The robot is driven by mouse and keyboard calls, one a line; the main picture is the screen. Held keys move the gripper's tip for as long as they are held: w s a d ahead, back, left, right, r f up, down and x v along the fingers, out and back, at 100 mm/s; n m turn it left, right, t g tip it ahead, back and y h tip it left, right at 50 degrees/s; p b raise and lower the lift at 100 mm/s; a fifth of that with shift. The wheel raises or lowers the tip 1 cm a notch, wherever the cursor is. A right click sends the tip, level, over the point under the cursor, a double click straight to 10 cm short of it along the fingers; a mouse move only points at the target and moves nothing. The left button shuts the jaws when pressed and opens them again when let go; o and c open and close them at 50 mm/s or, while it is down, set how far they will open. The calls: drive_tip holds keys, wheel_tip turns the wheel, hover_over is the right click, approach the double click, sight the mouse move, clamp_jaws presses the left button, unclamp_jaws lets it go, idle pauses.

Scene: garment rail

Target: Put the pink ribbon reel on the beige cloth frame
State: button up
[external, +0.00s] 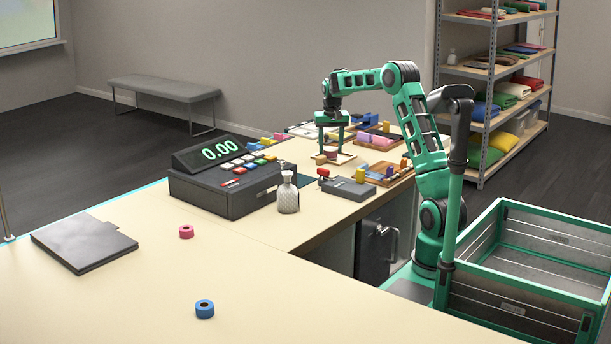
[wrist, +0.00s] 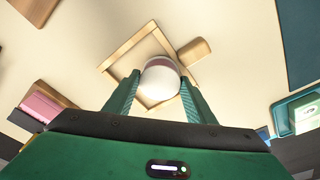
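My gripper (external: 332,151) points down over the small wood-edged frame (external: 346,158) with the beige middle, on the counter. A round thing with a pale top and dull pink side, seemingly the pink ribbon reel (external: 331,153), is low between my fingertips. In the wrist view my gripper (wrist: 160,78) has a finger on each side of the reel (wrist: 160,82), with what looks like a slim gap. The reel appears within the border of the frame (wrist: 126,47). Whether it touches the cloth is hard to tell.
A small wooden block (wrist: 194,51) sits just beside the frame. A grey box (external: 349,188), trays (external: 381,180) and a register (external: 228,185) crowd the counter. A glass bottle (external: 288,195) stands in front.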

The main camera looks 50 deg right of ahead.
sight(331, 150)
drive_tip(key=shift+o, duration=1.4)
wheel_tip(331, 150, up, 11)
drive_tip(key=s+a, duration=0.1)
drive_tip(key=s+a+r, duration=0.2)
drive_tip(key=s+a, duration=0.1)
drive_tip(key=s, duration=0.9)
drive_tip(key=s+a+f+n, duration=0.1)
drive_tip(key=s+a+f, duration=0.2)
drive_tip(key=s, duration=0.8)
drive_tip(key=s+a+f+y, duration=0.1)
drive_tip(key=s+a+f, duration=0.3)
drive_tip(key=s, duration=0.7)
drive_tip(key=s+a+f+n+g, duration=0.1)
drive_tip(key=s+a+f, duration=0.3)
drive_tip(key=s, duration=0.8)
wheel_tip(331, 150, down, 2)
drive_tip(key=shift+a+f+n, duration=0.15)
drive_tip(key=shift+a+n, duration=0.1)
drive_tip(key=shift+n, duration=0.05)
drive_tip(key=shift+w, duration=0.1)
